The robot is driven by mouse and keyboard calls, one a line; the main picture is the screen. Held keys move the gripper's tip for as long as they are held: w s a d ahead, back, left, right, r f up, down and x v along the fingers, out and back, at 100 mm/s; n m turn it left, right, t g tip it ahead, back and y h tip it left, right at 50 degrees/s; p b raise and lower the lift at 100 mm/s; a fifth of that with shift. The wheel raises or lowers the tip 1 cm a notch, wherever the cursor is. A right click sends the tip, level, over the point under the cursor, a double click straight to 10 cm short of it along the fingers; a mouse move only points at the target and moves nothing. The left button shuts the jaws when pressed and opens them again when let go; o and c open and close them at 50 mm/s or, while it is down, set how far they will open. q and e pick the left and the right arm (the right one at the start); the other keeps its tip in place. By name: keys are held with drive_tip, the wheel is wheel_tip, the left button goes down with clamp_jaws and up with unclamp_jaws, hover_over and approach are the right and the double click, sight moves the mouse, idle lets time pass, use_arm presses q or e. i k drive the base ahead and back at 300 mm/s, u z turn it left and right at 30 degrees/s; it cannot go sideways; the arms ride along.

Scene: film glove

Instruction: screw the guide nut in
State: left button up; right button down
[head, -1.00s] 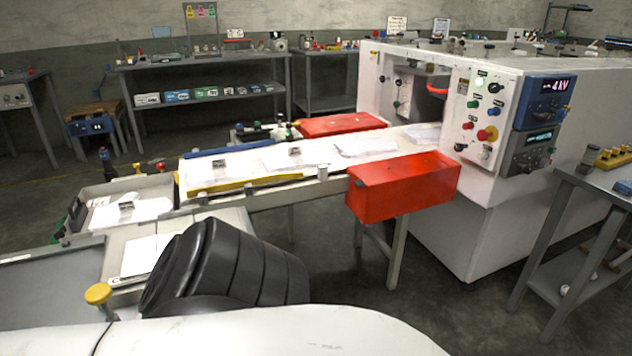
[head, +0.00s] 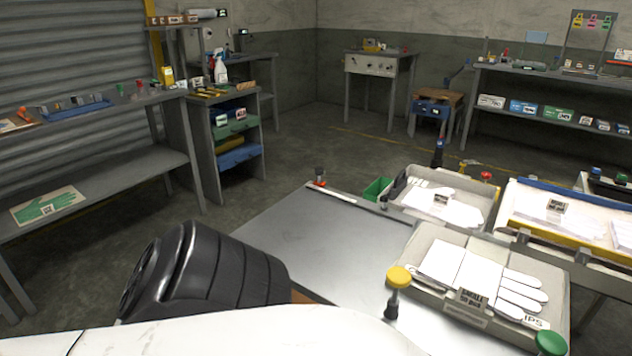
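I cannot pick out the guide nut for certain. A yellow round knob on a dark threaded-looking post (head: 398,276) stands at the left corner of the near grey tray (head: 420,251). A green round knob (head: 551,342) stands at that tray's front right corner. The tray holds a white glove-shaped piece (head: 462,266) with a small printed label block (head: 471,299) at its front. Neither of my grippers is in view; only dark and white parts of my own body show at the bottom.
A second glove tray (head: 482,190) and a green bin (head: 376,189) are behind. A long bench (head: 95,172) stands left, shelves (head: 228,135) beyond. Open floor lies between.

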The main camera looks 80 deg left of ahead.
sight(384, 198)
drive_tip(key=u, duration=2.35)
